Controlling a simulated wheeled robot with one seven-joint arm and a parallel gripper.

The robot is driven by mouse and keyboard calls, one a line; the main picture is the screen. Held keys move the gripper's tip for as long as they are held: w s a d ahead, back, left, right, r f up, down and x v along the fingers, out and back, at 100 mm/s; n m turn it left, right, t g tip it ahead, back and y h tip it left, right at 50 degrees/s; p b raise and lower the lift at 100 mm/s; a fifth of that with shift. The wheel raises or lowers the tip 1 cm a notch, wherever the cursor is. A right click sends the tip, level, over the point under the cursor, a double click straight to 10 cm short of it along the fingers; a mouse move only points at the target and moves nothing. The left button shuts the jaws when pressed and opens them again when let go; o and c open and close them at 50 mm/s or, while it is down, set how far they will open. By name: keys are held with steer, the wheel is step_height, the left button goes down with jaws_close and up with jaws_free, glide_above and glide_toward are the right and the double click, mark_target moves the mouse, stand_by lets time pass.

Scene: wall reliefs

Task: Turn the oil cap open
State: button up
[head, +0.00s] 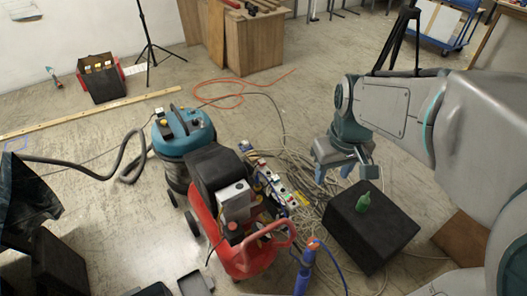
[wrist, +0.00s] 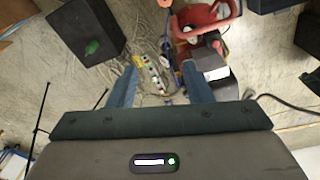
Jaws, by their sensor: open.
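A small green bottle-like object (head: 364,201) stands on top of a black box (head: 372,232). It also shows in the wrist view (wrist: 92,47), at the upper left on the black box (wrist: 85,28). It may carry the oil cap, but it is too small to make out a separate cap. My gripper (head: 333,175) is above the floor, behind and left of the green object in the head view, and apart from it. Its two blue fingers (wrist: 160,78) are spread with nothing between them in the wrist view.
A red compressor-like machine (head: 238,255) and a blue-topped vacuum (head: 185,135) stand left of the black box. A power strip (head: 278,188) and tangled cables lie between. A blue-orange tool (head: 308,262) is in front.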

steer(key=w+a+f+n+g+y+b, duration=0.25)
steer(key=w+f+n+b, duration=0.25)
steer(key=w+f, duration=0.5)
steer(key=w+a+f+n+g+y+b, duration=0.2)
steer(key=w+a+f+n+b, duration=0.3)
steer(key=w+f, duration=0.6)
steer(key=n+y+b, duration=0.7)
steer(key=y+b, duration=0.1)
steer(key=y, duration=0.1)
glide_toward(260, 197)
steer(key=shift+t+h, duration=0.25)
steer(key=x, duration=0.8)
steer(key=shift+s+a, duration=0.3)
steer(key=shift+a, duration=0.05)
steer(key=shift+r, duration=0.1)
steer(key=shift+c, duration=0.4)
steer(key=c, duration=0.9)
